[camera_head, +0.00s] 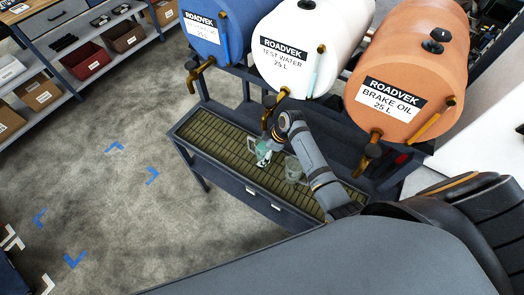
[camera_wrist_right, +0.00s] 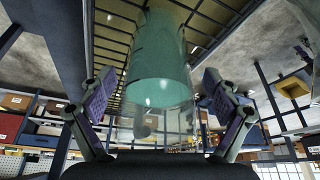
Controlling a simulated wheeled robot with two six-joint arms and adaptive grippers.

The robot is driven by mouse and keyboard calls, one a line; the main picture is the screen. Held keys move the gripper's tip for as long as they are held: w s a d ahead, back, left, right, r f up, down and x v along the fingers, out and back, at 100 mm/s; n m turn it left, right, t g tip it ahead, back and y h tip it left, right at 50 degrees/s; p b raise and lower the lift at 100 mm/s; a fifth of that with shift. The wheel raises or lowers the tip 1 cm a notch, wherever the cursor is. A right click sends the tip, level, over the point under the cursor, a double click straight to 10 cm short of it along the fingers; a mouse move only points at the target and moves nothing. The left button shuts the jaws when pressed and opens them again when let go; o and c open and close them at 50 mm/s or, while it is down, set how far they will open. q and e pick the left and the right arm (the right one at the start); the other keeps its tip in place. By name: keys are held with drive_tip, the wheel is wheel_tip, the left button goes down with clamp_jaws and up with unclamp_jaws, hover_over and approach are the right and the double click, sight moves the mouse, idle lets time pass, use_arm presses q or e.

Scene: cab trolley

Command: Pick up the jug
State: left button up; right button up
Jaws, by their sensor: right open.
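A clear jug (camera_wrist_right: 160,62) with teal contents shows in the right wrist view, between the two spread fingers of my right gripper (camera_wrist_right: 158,88). I see a gap on both sides of it, so the fingers look apart from its wall. In the head view my right gripper (camera_head: 265,143) reaches down over the slatted trolley tray. A small pale-green and white object (camera_head: 263,157) is at its tips, partly hidden. A clear glass vessel (camera_head: 292,170) stands on the tray beside my forearm. My left gripper is out of view.
The trolley tray (camera_head: 225,152) has a dark raised rim. Blue (camera_head: 215,28), white (camera_head: 292,50) and orange (camera_head: 408,70) drums with brass taps stand behind it, close to my arm. Shelves with bins (camera_head: 85,60) are at the left.

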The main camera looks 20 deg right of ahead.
drive_tip(key=shift+w+f, duration=0.1)
drive_tip(key=shift+f, duration=0.1)
drive_tip(key=c, duration=1.5)
drive_tip(key=shift+r, duration=0.1)
drive_tip(key=shift+c, duration=0.7)
drive_tip(key=shift+r, duration=0.1)
